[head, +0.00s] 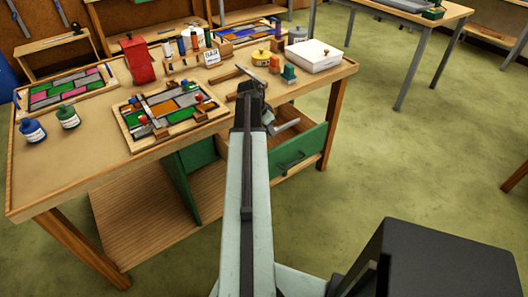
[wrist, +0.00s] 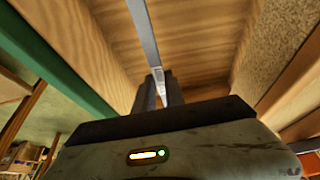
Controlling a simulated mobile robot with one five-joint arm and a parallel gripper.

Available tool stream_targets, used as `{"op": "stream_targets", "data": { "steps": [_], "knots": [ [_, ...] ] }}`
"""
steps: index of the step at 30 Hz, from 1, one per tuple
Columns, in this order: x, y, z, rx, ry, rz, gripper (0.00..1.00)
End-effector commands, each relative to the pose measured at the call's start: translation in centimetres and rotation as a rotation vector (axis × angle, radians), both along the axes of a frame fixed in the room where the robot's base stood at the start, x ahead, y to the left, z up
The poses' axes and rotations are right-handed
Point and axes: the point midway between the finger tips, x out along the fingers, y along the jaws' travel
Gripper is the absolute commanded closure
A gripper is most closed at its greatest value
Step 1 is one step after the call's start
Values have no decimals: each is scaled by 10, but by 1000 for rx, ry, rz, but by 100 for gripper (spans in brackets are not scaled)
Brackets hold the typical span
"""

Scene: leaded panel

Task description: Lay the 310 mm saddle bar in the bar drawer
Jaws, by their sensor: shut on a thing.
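My gripper (wrist: 160,88) is shut on a flat grey metal bar, the saddle bar (wrist: 146,35), which runs away from the fingers toward the top of the wrist view. The bar shows over the pale wooden inside of the pulled-out bar drawer (wrist: 195,35). The drawer's green front (wrist: 50,60) is at the left there. In the head view the green drawer front (head: 298,150) with its handle stands below the table's right part, and my arm hides much of the drawer. I cannot tell whether the bar touches the drawer floor.
The workbench (head: 90,155) carries a leaded panel (head: 170,108), a second panel (head: 65,90), a red container (head: 137,60), bottles and a white box (head: 313,56). A green upright (head: 190,180) stands below the bench.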

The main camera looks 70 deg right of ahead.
Motion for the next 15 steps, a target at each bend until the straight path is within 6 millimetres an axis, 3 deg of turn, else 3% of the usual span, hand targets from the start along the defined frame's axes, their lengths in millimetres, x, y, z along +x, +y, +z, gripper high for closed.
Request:
{"op": "stream_targets", "data": {
  "steps": [5,15],
  "knots": [
    [0,0,-6,-1,1,1,100],
    [1,0,-65,-1,0,2,100]
  ]
}}
